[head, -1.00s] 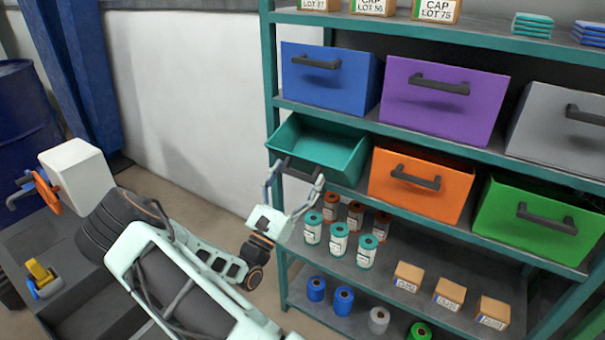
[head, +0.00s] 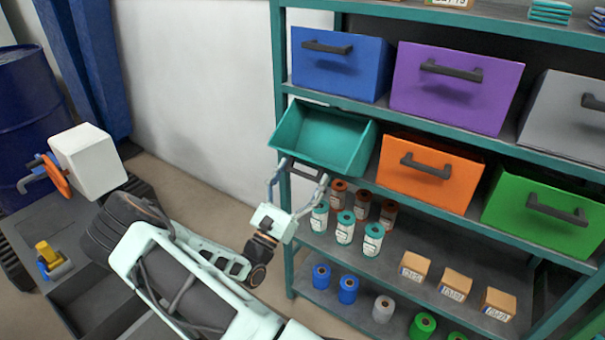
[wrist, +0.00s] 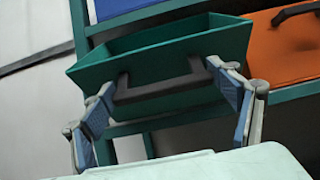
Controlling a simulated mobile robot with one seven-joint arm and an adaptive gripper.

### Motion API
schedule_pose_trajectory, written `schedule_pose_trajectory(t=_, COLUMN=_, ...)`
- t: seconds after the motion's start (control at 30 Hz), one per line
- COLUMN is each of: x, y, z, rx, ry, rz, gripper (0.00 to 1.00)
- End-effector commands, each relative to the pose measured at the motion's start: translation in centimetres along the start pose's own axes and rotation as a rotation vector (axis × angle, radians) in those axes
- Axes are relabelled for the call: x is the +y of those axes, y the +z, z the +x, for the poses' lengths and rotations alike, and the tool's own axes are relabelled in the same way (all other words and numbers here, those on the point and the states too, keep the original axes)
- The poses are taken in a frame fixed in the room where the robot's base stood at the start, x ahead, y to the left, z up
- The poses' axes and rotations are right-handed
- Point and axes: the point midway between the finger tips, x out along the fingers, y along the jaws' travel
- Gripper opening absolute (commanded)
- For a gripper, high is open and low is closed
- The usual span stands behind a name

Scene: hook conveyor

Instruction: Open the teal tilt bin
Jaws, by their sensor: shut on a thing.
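The teal tilt bin (head: 318,137) sits at the left end of the middle bin row, tilted forward with its open top and empty inside showing. In the wrist view the teal bin (wrist: 160,62) fills the upper middle, with its dark handle (wrist: 160,92) across its front. My gripper (head: 297,178) is at the bin's front, below its lip. Its two fingers stand at the two ends of the handle, shut on it, as the wrist view (wrist: 165,97) also shows.
An orange bin (head: 428,175) stands right of the teal bin, with a green bin (head: 545,215) beyond. A blue bin (head: 338,65) and a purple bin (head: 452,88) sit above. Teal-topped cans (head: 345,228) stand on the shelf below, close to my gripper.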

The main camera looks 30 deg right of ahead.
Motion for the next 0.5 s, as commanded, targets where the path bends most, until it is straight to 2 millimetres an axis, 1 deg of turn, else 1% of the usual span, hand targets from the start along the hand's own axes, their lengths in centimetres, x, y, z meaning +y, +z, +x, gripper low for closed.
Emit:
schedule_pose_trajectory(t=0.03, x=-0.04, y=-0.41, z=-0.19, rx=0.012, ry=0.001, rz=-0.002, gripper=0.38)
schedule_pose_trajectory(t=0.07, x=-0.05, y=-0.39, z=-0.18, rx=0.011, ry=0.001, rz=-0.002, gripper=0.85)
schedule_pose_trajectory(t=0.1, x=-0.05, y=-0.37, z=-0.17, rx=0.01, ry=0.0, rz=-0.002, gripper=0.89)
schedule_pose_trajectory(t=0.2, x=-0.04, y=-0.28, z=-0.11, rx=0.008, ry=0.0, rz=-0.001, gripper=1.0)
schedule_pose_trajectory(t=0.5, x=-0.01, y=-0.13, z=-0.11, rx=0.004, ry=0.0, rz=-0.001, gripper=1.0)
